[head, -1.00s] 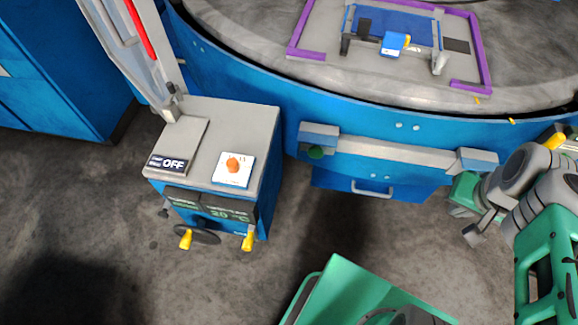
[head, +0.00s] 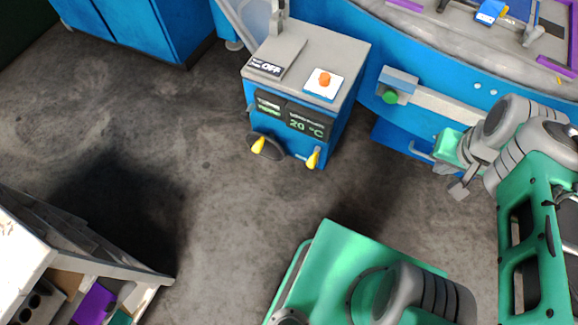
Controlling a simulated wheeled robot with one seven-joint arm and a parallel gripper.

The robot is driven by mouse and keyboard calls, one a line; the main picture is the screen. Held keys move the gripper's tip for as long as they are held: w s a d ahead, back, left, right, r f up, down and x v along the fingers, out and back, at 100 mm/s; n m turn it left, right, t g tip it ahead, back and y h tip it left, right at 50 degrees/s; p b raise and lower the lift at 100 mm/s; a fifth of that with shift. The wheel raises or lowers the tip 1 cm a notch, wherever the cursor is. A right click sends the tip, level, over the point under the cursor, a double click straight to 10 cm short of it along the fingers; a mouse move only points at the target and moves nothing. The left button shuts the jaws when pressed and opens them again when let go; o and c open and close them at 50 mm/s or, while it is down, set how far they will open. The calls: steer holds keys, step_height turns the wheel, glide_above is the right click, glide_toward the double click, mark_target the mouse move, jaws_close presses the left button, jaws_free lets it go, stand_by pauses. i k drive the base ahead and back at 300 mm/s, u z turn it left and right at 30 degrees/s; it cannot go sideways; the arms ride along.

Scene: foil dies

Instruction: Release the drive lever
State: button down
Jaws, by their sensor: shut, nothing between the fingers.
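The blue and grey control box (head: 353,88) stands on the floor at upper middle in the head view. Its front has a dark handwheel with a yellow grip (head: 258,145) at left. A yellow-handled lever (head: 313,158) sits at the front's lower right, roughly upright. I cannot tell for sure which is the drive lever; the right one looks like a lever. My gripper (head: 459,191) is at the right, shut and empty, well to the right of both handles and apart from them.
The box top carries an OFF sign (head: 265,67) and an orange button (head: 324,79). A round blue machine (head: 480,88) with a green knob (head: 390,97) stands behind. A white-topped cart (head: 25,245) is at lower left. The floor before the box is clear.

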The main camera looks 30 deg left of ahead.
mark_target(312, 161)
steer(key=u, duration=0.05)
steer(key=i, duration=0.3)
steer(key=k, duration=0.8)
steer(key=u, duration=1.65)
steer(key=i, duration=0.5)
steer(key=u, duration=0.05)
